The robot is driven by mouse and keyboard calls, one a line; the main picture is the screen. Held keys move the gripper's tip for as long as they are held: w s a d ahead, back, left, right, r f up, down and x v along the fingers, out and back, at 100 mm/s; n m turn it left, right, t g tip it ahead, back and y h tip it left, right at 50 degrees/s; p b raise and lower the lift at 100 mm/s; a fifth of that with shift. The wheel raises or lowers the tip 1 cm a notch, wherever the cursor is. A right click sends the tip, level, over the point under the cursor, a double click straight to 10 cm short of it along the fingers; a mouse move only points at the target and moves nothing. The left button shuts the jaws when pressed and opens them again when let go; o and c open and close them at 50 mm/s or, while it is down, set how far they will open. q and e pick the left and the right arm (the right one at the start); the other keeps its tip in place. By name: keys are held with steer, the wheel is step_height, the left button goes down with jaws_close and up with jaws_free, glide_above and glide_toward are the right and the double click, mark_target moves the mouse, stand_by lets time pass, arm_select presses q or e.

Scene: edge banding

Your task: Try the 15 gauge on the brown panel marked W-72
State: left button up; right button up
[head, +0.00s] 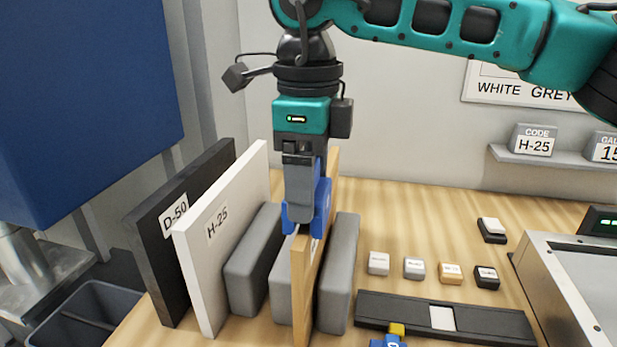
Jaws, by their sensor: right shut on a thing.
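The brown panel (301,290) stands on edge between grey blocks; its label is mostly hidden behind my gripper and the blue gauge, so I cannot read it. My right gripper (303,215) points down over the panel's top edge, shut on a blue gauge (322,206). Parts of the gauge show on both sides of the gripper, at the panel's top edge. I cannot tell whether it is seated on the edge, and its number is hidden. My left gripper is not in view.
Left stand a white H-25 panel (222,250) and a black D-50 panel (160,245). Right are a grey block (339,275), several small sample blocks (414,268), a dark strip (490,318) and a blue-and-yellow item (391,338). A wall shelf (560,164) holds CODE H-25 and gauge signs.

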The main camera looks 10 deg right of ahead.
steer(key=shift+f+b, duration=0.35)
steer(key=shift+f, duration=0.1)
stand_by(0.3)
steer(key=o, duration=1.1)
steer(key=shift+r, duration=0.1)
steer(key=shift+r+p, duration=1.05)
steer(key=shift+r, duration=0.2)
steer(key=shift+r+p, duration=0.65)
steer(key=shift+r, duration=2)
